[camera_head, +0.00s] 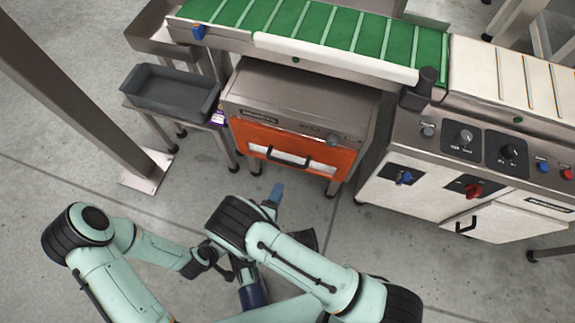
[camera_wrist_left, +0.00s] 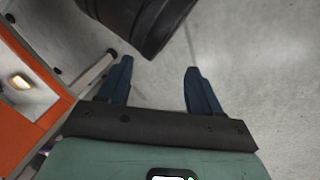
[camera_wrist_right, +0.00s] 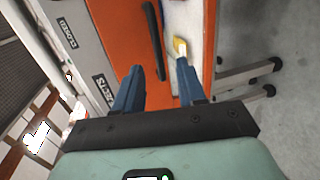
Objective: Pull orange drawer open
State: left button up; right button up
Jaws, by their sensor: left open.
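The orange drawer (camera_head: 250,137) is in the front of the steel cabinet (camera_head: 300,95), and its face looks flush with it. Its black bar handle (camera_head: 288,160) runs across the front; it also shows in the right wrist view (camera_wrist_right: 153,40). My right gripper (camera_wrist_right: 160,66) is open and empty, facing the orange front. The handle lies ahead of the gap between its fingers. In the head view its blue fingertip (camera_head: 277,191) is short of the handle. My left gripper (camera_wrist_left: 157,64) is open and empty over the floor, with the orange front to its left.
A green conveyor (camera_head: 310,28) runs above and behind the cabinet. A grey bin (camera_head: 170,92) stands on a stand to the left, near a steel post (camera_head: 75,90). A white control cabinet (camera_head: 420,190) with knobs stands to the right. The floor before the drawer is clear except for my arms.

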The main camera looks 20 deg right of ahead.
jog(key=b, duration=0.1)
send_near(286, 162)
jog(key=w+d+f, duration=0.2)
pick_arm(q)
jog(key=shift+g, duration=0.4)
jog(key=shift+s+a+f+b, duration=0.25)
jog(key=shift+f, duration=0.45)
jog(key=shift+s+a+f+b, duration=0.25)
jog(key=shift+a+f+b, duration=0.05)
jog(key=shift+f, duration=0.45)
jog(key=shift+s+a+f+b, duration=0.25)
jog(key=shift+f, duration=0.45)
pick_arm(e)
jog(key=shift+t, duration=0.3)
jog(key=shift+x, duration=3.7)
jog(key=shift+w+a+r, duration=0.1)
jog(key=shift+r, duration=0.05)
grip_shut()
